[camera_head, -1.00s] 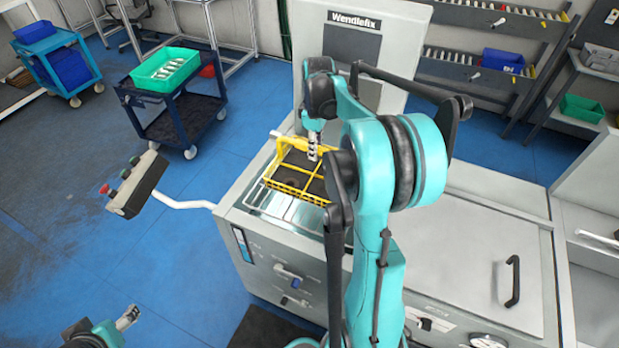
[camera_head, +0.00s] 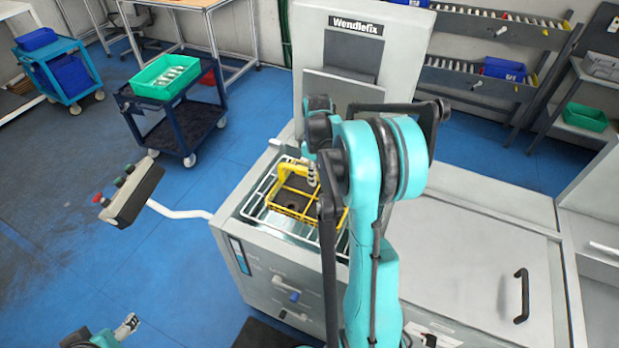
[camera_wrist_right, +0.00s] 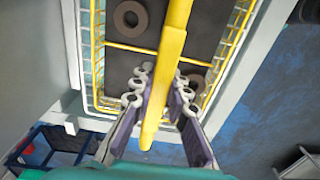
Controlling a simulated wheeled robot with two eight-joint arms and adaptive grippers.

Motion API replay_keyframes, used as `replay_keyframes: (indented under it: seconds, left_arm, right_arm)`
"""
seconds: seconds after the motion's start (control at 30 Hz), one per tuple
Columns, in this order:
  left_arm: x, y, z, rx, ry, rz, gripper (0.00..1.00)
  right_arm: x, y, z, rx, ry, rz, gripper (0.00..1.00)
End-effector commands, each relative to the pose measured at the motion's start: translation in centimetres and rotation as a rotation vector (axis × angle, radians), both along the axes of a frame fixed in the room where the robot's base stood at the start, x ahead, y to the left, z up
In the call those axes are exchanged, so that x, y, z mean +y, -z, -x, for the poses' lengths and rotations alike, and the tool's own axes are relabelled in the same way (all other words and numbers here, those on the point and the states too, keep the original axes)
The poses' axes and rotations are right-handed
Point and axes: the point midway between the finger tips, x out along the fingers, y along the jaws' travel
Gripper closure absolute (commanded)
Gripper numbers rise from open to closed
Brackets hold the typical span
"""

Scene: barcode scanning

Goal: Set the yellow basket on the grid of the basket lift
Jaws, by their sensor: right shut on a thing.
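The yellow basket (camera_head: 272,205) is a wire frame with a tall handle (camera_wrist_right: 172,45) and a dark floor. In the head view it is within the outline of the white wire grid (camera_head: 246,207) of the basket lift, in the grey machine's opening. I cannot tell whether its bottom touches the grid. My right gripper (camera_wrist_right: 160,98) has its fingers on both sides of the handle and is shut on it. My right arm hides the basket's right side in the head view. My left gripper (camera_head: 128,326) is low at the left, away from the machine; its fingers are too small to judge.
The grey machine has an upright panel (camera_head: 318,85) behind the opening and a closed lid (camera_head: 470,235) at right. A control box (camera_head: 130,193) sticks out at left on a white arm. A dark cart (camera_head: 172,128) with a green bin (camera_head: 166,76) stands behind on blue floor.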

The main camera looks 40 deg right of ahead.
Motion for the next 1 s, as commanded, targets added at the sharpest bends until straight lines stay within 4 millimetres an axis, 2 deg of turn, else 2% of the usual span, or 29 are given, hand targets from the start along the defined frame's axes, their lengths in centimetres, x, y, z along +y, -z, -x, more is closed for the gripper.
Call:
replay_keyframes:
  seconds: [0.4,0.43,0.5,0.83,1.0]
  left_arm:
    - [0.0,0.4,0.0,0.000,0.000,0.000,0.36]
    - [0.0,0.4,0.0,0.000,0.000,0.000,0.36]
    - [0.0,0.3,0.0,0.000,0.000,0.000,0.36]
    - [0.0,0.2,0.0,0.000,0.000,0.000,0.36]
    - [0.0,-0.5,0.0,0.000,0.000,0.000,0.36]
  right_arm:
    - [0.0,0.6,0.0,0.000,0.000,0.000,1.00]
    - [0.0,0.7,0.0,0.000,0.000,0.000,0.82]
    - [0.0,0.6,0.0,0.000,0.000,0.000,0.64]
    - [0.0,0.4,0.0,0.000,0.000,0.000,0.64]
    - [0.0,-1.6,0.0,0.000,0.000,0.000,0.64]
